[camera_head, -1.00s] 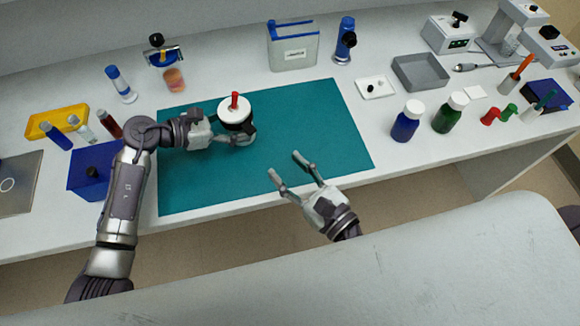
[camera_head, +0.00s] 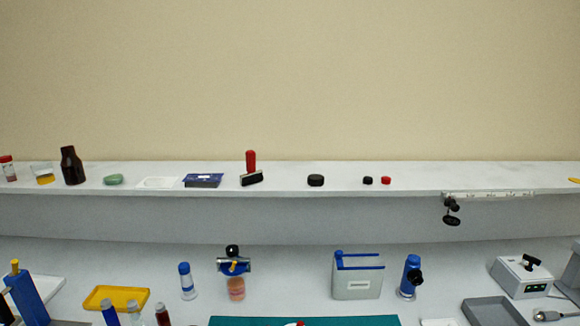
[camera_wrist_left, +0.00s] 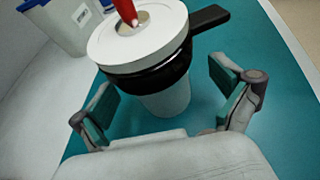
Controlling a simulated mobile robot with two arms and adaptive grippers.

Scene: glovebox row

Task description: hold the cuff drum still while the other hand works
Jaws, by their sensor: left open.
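The cuff drum (camera_wrist_left: 140,45) stands upright on the teal mat (camera_wrist_left: 285,85) in the left wrist view. It has a white round lid, a red knob, a black band with a handle reaching right, and a pale lower body. My left gripper (camera_wrist_left: 163,82) is open, one finger on each side of the drum, with gaps showing between pads and drum. In the head view only the top of the drum (camera_head: 294,324) shows at the bottom edge. My right gripper is in neither current view.
Behind the mat's far edge (camera_head: 330,321) stand a white and blue box (camera_head: 358,280), a blue bottle (camera_head: 410,277) and a small clamp stand (camera_head: 233,264). A yellow tray (camera_head: 117,298) lies left, a grey tray (camera_head: 494,312) right. A raised shelf (camera_head: 290,188) holds small items.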

